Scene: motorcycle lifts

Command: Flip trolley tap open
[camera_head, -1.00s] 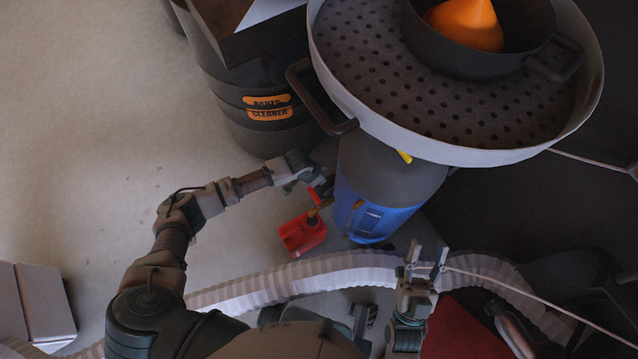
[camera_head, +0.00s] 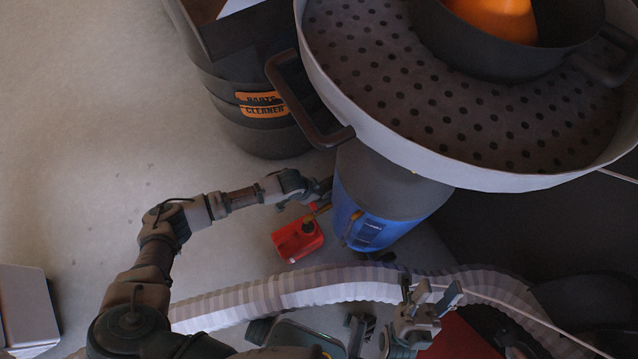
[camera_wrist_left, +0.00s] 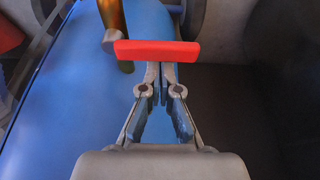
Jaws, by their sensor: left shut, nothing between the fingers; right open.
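The trolley has a wide round perforated pan (camera_head: 325,95) above a blue and grey tank (camera_head: 365,215). In the left wrist view, the tap is a brass pipe (camera_wrist_left: 112,22) with a red bar handle (camera_wrist_left: 157,51) lying crosswise in front of the blue tank. My left gripper (camera_wrist_left: 160,72) is shut and empty, its fingertips at the handle's lower edge; I cannot tell whether they touch. In the head view this gripper (camera_head: 324,187) is beside the tank and partly hard to make out. My right gripper (camera_head: 437,291) is open and empty at the lower right, apart from the trolley.
A red can (camera_head: 298,238) stands on the floor below the tap. A dark parts cleaner drum (camera_head: 258,125) stands to the left of the trolley. A pale ribbed hose (camera_head: 290,293) crosses the floor in front. Bare floor lies to the left.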

